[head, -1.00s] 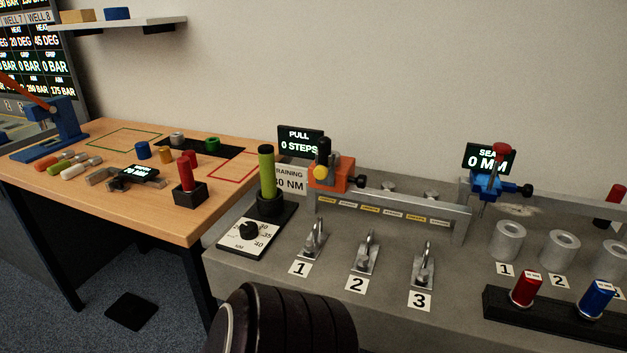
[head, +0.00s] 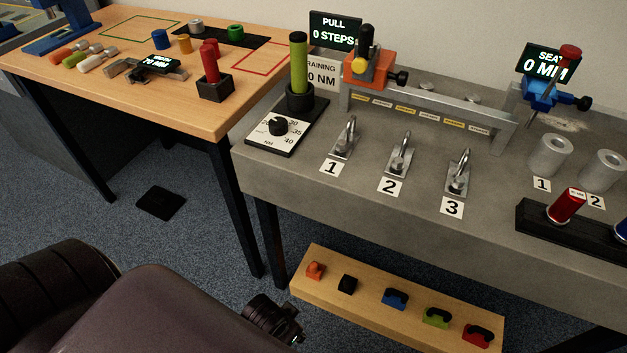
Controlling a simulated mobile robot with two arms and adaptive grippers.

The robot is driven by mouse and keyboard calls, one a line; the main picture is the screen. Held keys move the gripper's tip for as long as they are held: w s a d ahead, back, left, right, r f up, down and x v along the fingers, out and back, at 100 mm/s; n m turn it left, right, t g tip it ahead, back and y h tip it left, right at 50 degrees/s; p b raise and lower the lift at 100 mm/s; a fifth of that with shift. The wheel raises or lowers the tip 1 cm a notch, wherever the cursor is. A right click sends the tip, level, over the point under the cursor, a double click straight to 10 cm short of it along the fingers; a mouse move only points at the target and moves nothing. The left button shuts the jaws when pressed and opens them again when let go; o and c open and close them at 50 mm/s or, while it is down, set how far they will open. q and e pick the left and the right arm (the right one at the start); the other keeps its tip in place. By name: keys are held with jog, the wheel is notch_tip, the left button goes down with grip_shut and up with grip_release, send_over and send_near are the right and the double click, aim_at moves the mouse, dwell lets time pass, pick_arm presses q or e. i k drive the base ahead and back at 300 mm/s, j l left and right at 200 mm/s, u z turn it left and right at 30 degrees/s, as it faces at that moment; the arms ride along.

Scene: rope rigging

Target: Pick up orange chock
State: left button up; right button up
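The orange chock (head: 314,270) is a small orange block with a raised top. It stands at the left end of a low wooden shelf (head: 390,316) under the grey bench. My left arm comes in from the lower left, and the dark end part, seemingly my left gripper (head: 275,322), shows at the bottom edge. It is left of and below the shelf in the picture, apart from the orange chock. Its fingers are not clear, so I cannot tell whether it is open. My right gripper is out of view.
Along the shelf stand black (head: 347,284), blue (head: 395,298), green (head: 436,317) and red (head: 477,335) pieces. The grey bench (head: 290,170) overhangs the shelf, with a dark leg (head: 270,235) near its left end. Open floor (head: 190,235) lies to the left.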

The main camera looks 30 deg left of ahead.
aim_at(315, 270)
jog(key=u, duration=0.9)
